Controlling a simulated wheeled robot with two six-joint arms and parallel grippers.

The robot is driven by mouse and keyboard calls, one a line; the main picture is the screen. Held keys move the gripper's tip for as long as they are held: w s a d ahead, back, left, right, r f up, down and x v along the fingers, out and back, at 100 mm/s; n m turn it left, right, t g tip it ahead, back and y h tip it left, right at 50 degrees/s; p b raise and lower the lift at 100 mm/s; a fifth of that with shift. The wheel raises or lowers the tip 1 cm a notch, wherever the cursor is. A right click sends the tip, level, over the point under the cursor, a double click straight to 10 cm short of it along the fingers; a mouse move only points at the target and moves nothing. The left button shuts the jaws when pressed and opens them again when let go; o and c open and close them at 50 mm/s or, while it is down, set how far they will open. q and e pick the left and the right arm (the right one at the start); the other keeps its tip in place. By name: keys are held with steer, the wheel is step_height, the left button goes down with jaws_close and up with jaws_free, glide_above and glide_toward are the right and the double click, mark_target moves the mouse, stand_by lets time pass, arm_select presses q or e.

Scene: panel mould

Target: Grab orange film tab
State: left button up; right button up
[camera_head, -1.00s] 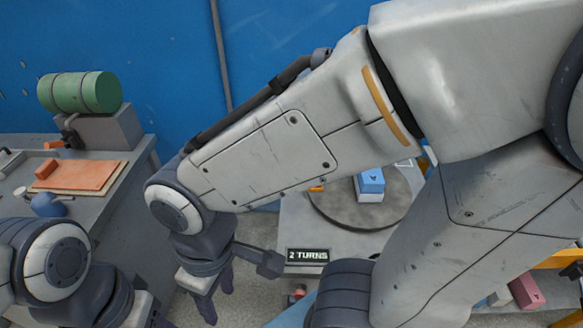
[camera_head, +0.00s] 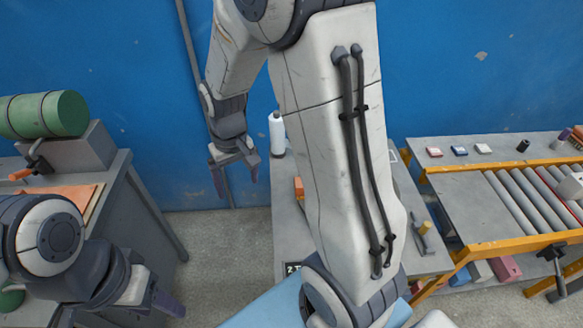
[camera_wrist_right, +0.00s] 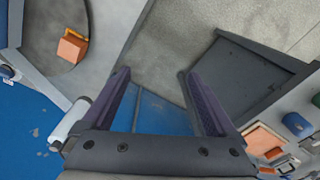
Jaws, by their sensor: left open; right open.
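A small orange piece (camera_head: 298,187) shows on the grey centre table, partly hidden behind my right arm. In the right wrist view an orange block (camera_wrist_right: 72,49) sits on a round grey turntable (camera_wrist_right: 48,62), with a thin yellow-orange strip behind it. I cannot tell which of these is the film tab. My right gripper (camera_head: 234,178) is open and empty, left of the table in the head view; its purple fingers (camera_wrist_right: 154,76) are apart in the wrist view with nothing between them. My left gripper (camera_head: 155,300) is open at the lower left, only partly visible.
A white bottle (camera_head: 277,134) stands at the centre table's back. A left bench holds a green roll (camera_head: 45,114) and an orange sheet (camera_head: 75,205). A roller conveyor (camera_head: 520,200) stands at the right. Open floor (camera_head: 220,235) lies between the left bench and centre table.

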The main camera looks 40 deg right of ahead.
steer(key=w+d+f+m+p, duration=0.1)
steer(key=d+f+m+p, duration=0.15)
steer(key=d, duration=0.75)
steer(key=w+d+f+m+p, duration=0.1)
steer(key=d+f+m, duration=0.2)
steer(key=d, duration=0.6)
steer(key=f, duration=0.2)
steer(key=d+f+p, duration=0.1)
steer(key=f, duration=0.2)
steer(key=shift+s+d+f, duration=0.1)
steer(key=shift+s+d, duration=0.05)
steer(key=shift+d, duration=0.05)
steer(key=f+p, duration=0.1)
steer(key=f, duration=0.2)
steer(key=f+p, duration=0.1)
steer(key=f, duration=0.1)
steer(key=shift+s+a+p, duration=0.1)
steer(key=shift+s+p, duration=0.2)
steer(key=shift+s, duration=0.1)
steer(key=shift+f, duration=0.4)
arm_select(q)
step_height(320, 180, up, 8)
steer(key=shift+r, duration=0.2)
arm_select(e)
jaws_close()
